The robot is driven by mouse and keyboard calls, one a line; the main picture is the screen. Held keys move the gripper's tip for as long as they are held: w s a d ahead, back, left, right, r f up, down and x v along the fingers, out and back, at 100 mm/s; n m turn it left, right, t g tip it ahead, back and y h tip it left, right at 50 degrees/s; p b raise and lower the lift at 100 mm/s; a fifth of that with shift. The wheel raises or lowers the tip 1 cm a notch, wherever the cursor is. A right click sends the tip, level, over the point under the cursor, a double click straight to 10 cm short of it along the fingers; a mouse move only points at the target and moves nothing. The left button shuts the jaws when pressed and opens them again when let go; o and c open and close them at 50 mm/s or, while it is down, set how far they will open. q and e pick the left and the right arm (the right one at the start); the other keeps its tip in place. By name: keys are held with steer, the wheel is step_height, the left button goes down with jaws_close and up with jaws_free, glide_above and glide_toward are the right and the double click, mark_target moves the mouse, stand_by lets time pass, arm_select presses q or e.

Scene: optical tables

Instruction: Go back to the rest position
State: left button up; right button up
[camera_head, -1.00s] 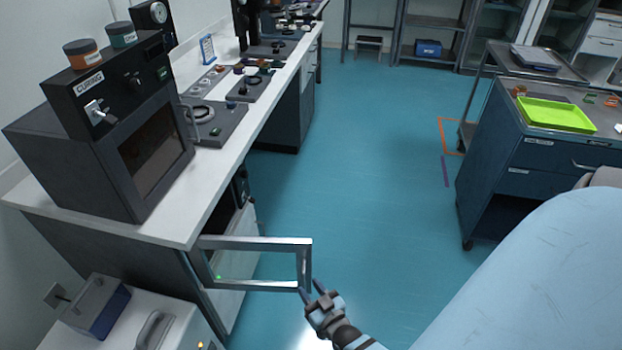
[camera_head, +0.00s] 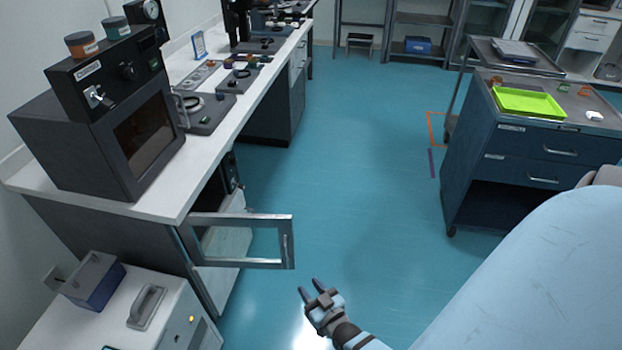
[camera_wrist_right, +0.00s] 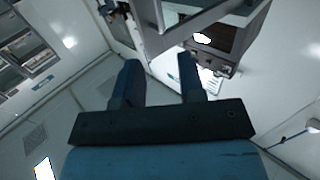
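My right gripper (camera_head: 310,291) is over the blue floor at the bottom middle of the head view. It is open and empty, with its two fingers apart. In the right wrist view its fingers (camera_wrist_right: 160,85) also stand apart with nothing between them. The gripper is just below and right of the open framed glass door (camera_head: 285,243) of the cabinet under the bench, with a gap between them in the picture. My left gripper is not in view.
The white bench (camera_head: 165,205) on the left carries a dark curing oven (camera_head: 95,145). A white unit with a blue-grey box (camera_head: 95,285) stands at the lower left. A blue drawer cart (camera_head: 530,150) with a green tray (camera_head: 528,103) stands right. The floor between is clear.

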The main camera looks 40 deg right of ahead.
steer(key=shift+w, duration=0.1)
stand_by(0.3)
steer(key=s+a+r+n+g+y+p, duration=0.2)
steer(key=s+a+r+p, duration=0.3)
steer(key=r, duration=0.4)
steer(key=s+a+r+n+g+y+p, duration=0.2)
steer(key=s+a+r+g+y+p, duration=0.1)
steer(key=r, duration=0.6)
steer(key=s+a+g+p, duration=0.1)
steer(key=s+a+p, duration=0.1)
steer(key=a+p, duration=0.1)
steer(key=shift+s+a+r+g, duration=0.2)
steer(key=shift+s+a+g, duration=0.05)
steer(key=shift+a+g, duration=0.15)
